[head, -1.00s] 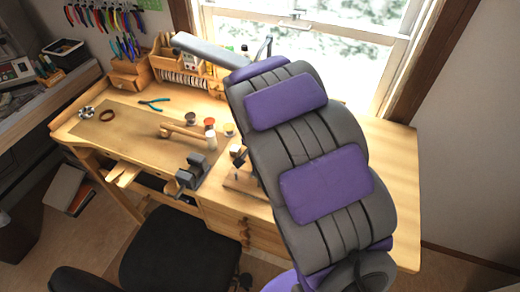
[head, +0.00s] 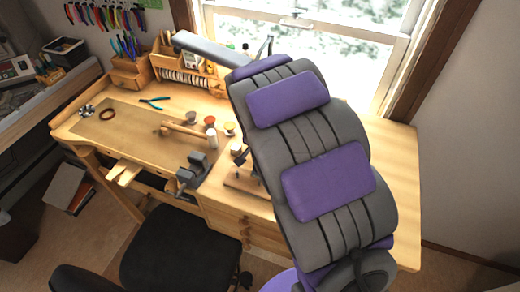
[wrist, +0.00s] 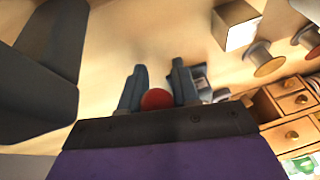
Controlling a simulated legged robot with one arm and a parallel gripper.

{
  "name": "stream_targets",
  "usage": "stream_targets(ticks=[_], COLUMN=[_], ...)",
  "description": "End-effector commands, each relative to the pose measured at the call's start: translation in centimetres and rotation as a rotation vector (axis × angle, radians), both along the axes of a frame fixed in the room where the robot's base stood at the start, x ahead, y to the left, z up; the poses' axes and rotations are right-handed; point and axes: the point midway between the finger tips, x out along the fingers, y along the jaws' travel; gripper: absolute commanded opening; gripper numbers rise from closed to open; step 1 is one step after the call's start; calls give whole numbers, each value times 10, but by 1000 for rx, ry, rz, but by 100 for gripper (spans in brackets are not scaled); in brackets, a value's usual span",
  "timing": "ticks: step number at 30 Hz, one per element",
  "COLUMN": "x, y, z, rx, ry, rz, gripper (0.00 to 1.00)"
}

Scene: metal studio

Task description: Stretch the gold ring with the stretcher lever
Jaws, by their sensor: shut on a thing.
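In the wrist view my gripper (wrist: 157,88) has its two blue-grey fingers on either side of a round red knob (wrist: 157,100), shut on it. The knob looks like the end of the stretcher lever; the rest of the lever is hidden. In the head view the stretcher's wooden base (head: 243,180) shows on the bench at the left edge of my arm, which covers most of the stretcher. My gripper is hidden behind my arm there. I cannot make out the gold ring in either view.
The wooden bench (head: 385,185) has clear room at its right. Left of my arm are a small vise (head: 192,172), a wooden mallet (head: 180,130), small jars and teal pliers (head: 153,100). A brown ring-shaped object (head: 107,114) lies on the mat. A black chair (head: 175,250) stands in front.

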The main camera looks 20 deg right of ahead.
Motion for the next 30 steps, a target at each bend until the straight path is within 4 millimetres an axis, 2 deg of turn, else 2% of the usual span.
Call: stream_targets(ticks=[11,12,18,26,30], x=[2,2,1,0,-4], y=[-2,-2,0,3,4], z=[1,1,1,2,13], rx=[-1,-1,-2,-4,-4], ry=[-5,-5,-4,-3,-5], rz=[0,0,1,2,1], gripper=[0,32,51,51,51])
